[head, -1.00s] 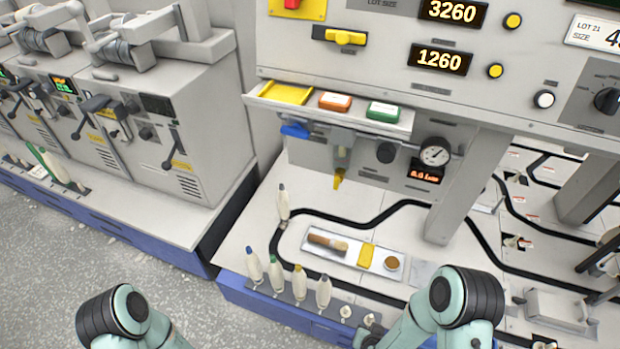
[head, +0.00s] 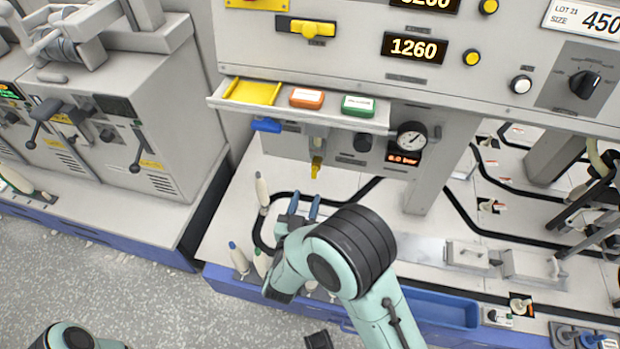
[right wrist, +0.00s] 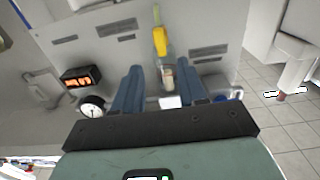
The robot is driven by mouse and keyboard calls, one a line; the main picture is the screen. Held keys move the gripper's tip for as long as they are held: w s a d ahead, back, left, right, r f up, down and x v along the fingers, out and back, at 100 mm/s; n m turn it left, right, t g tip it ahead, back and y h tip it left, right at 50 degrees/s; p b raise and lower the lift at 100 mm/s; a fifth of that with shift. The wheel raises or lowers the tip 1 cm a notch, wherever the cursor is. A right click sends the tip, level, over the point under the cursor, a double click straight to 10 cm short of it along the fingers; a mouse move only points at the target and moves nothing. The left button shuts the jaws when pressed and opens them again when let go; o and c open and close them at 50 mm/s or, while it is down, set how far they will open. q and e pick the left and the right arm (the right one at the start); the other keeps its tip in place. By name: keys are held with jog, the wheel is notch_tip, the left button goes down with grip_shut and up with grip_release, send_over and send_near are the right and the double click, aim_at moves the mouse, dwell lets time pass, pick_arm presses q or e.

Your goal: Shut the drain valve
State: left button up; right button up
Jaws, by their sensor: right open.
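A yellow valve lever (head: 316,167) hangs below the filter unit under the shelf, in front of the grey panel. It looks like the drain valve and points down in the head view. In the right wrist view the yellow lever (right wrist: 160,40) shows beyond the fingers, roughly midway between them. My right gripper (head: 304,204) is below the lever and apart from it, its blue fingers spread and empty. The open fingers (right wrist: 161,72) also show in the wrist view. The left gripper is out of view; only part of my left arm shows at the bottom.
A blue handle (head: 266,125) sits left of the filter. A round gauge (head: 411,138) and a red-lit display (head: 403,158) are to the right. The shelf (head: 388,124) with colored trays overhangs the valve. Bobbins (head: 239,258) stand along the bench front; my right arm hides others.

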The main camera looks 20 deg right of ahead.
aim_at(313, 174)
jog(key=x, duration=0.7)
jog(key=shift+w+d+b, duration=0.1)
jog(key=shift+w+b, duration=0.15)
jog(key=shift+b, duration=0.05)
grip_shut()
